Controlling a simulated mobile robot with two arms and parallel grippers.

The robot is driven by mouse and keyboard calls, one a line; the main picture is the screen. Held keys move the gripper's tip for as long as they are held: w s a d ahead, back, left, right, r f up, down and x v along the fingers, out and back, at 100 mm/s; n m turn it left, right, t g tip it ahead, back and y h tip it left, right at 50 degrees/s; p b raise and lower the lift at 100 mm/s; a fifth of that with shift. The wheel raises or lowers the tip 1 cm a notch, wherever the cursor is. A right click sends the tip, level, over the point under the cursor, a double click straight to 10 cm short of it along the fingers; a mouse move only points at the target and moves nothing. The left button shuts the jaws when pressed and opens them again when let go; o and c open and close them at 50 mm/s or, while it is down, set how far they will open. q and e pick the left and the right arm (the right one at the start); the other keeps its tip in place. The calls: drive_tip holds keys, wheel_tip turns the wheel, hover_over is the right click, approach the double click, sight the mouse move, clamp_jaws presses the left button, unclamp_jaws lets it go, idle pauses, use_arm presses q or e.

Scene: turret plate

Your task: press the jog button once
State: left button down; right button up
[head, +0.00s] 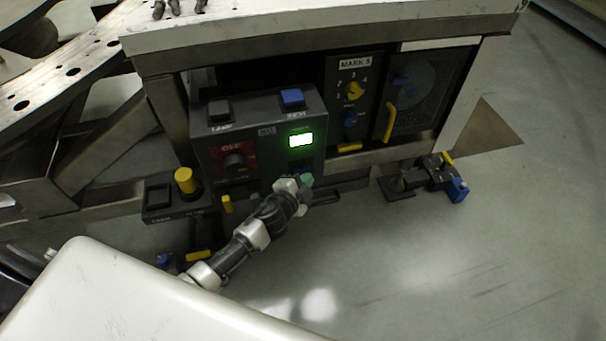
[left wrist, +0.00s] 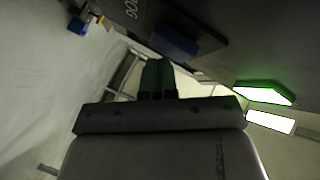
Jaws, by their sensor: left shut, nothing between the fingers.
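In the left wrist view, a blue button (left wrist: 175,40) sits on a dark plate (left wrist: 205,42) lettered JOG, just beyond my left gripper (left wrist: 157,72). In the head view my left gripper (head: 306,180), with green fingertips, is shut and empty at the lower right of the dark control box (head: 262,158). The jog button seems hidden behind the gripper there. I cannot tell whether the fingertips touch the button or plate. My right gripper is not in view.
A yellow button (head: 186,180) stands at the left. A small fixture (head: 440,174) stands right; floor beyond is clear.

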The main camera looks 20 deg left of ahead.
use_arm(q)
drive_tip(key=shift+s+d, duration=0.5)
drive_tip(key=shift+s, duration=0.3)
drive_tip(key=s+d, duration=0.2)
drive_tip(key=s, duration=0.2)
drive_tip(key=shift+s+d, duration=0.1)
drive_tip(key=shift+d, duration=0.3)
idle(0.5)
